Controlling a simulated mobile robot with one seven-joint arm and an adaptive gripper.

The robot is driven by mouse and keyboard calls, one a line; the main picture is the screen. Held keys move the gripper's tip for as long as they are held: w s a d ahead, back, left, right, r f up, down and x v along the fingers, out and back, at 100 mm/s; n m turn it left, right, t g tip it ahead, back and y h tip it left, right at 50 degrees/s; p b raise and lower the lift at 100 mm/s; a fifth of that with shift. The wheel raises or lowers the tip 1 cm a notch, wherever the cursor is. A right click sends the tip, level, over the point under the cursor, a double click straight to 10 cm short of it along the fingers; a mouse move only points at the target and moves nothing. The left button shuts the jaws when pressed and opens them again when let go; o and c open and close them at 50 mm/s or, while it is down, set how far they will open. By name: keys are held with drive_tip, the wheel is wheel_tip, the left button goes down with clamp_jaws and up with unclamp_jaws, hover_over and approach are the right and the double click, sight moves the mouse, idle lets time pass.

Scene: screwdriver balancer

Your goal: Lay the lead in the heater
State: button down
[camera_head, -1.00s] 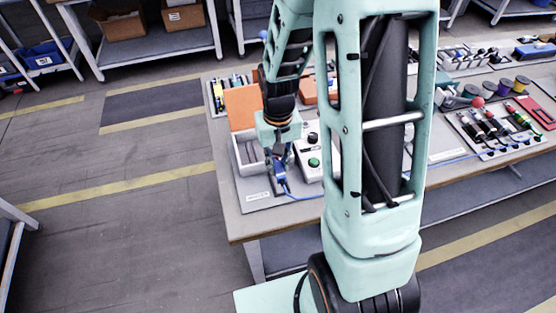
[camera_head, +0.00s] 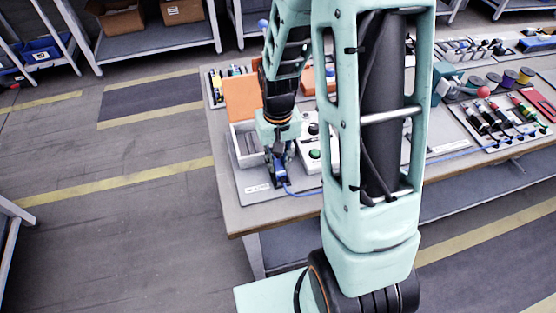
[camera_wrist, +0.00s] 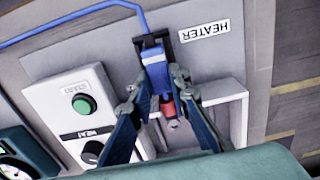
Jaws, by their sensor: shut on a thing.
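My gripper (camera_wrist: 155,88) is shut on the blue lead (camera_wrist: 157,72), which points away from its cable. The lead has a red section and a metal tip at its free end. In the head view my gripper (camera_head: 279,163) is low at the heater's front end. The heater (camera_wrist: 238,118) is a pale open trough beside the lead; its orange lid (camera_head: 242,100) stands up. The lead's red end overlaps the trough in the wrist view. A dark fork-like bracket (camera_wrist: 172,44) flanks the lead's cable end. Whether the lead touches the bracket or trough floor is unclear.
A white control box (camera_wrist: 63,98) with a green button and dark knob stands close beside the heater. The blue cable (camera_wrist: 60,32) runs across the grey plate. A tool board (camera_head: 500,135) lies farther right. The table edge is near the front.

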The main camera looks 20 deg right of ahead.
drive_tip(key=shift+f+b, duration=0.45)
drive_tip(key=shift+f, duration=0.1)
idle(0.4)
drive_tip(key=c, duration=1.7)
unclamp_jaws()
drive_tip(key=shift+c, duration=0.2)
drive_tip(key=shift+r, duration=0.1)
wheel_tip(320, 180, up, 12)
